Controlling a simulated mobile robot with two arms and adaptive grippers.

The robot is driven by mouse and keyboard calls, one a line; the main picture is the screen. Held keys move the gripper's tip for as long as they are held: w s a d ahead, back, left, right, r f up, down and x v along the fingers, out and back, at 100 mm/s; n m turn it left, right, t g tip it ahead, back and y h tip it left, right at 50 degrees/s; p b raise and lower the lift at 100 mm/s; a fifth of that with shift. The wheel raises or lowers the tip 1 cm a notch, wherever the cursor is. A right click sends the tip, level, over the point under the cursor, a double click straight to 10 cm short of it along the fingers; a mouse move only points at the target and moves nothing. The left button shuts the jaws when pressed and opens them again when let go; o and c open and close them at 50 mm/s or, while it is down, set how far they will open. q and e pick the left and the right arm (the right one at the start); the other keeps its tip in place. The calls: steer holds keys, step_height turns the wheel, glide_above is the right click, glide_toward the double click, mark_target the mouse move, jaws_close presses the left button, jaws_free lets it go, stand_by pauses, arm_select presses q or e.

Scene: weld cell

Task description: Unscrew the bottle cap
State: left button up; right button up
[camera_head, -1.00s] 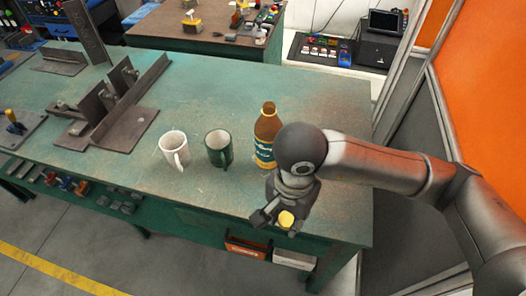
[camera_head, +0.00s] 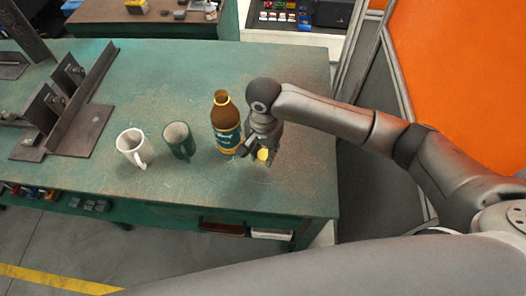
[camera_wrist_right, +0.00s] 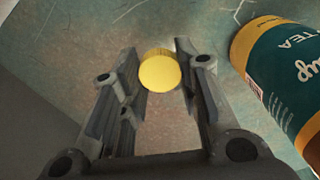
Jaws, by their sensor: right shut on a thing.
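A brown bottle (camera_head: 224,108) with a teal and yellow label stands upright on the green workbench, and its top shows no cap. Its label side also shows at the right of the wrist view (camera_wrist_right: 285,75). My right gripper (camera_head: 259,156) is to the right of the bottle, apart from it. It is shut on a round yellow cap (camera_head: 263,155). In the wrist view the cap (camera_wrist_right: 160,72) sits between the two fingertips, with the bench top behind it. Whether the cap touches the bench I cannot tell. My left gripper is not in view.
A white mug (camera_head: 131,148) and a green mug (camera_head: 179,141) stand left of the bottle. Metal fixtures (camera_head: 75,115) fill the bench's left side. An orange panel (camera_head: 455,85) is at the right. The bench behind the bottle is clear.

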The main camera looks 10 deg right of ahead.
mark_target(263, 157)
steer(key=shift+w+d+f, duration=0.1)
steer(key=shift+w+f, duration=0.55)
steer(key=shift+f, duration=0.15)
step_height(263, 157, down, 3)
steer(key=shift+w+p, duration=0.15)
steer(key=shift+p, duration=0.75)
steer(key=shift+f, duration=0.2)
steer(key=shift+f, duration=0.1)
steer(key=shift+f+b, duration=0.15)
steer(key=shift+b, duration=0.15)
steer(key=o, duration=1.1)
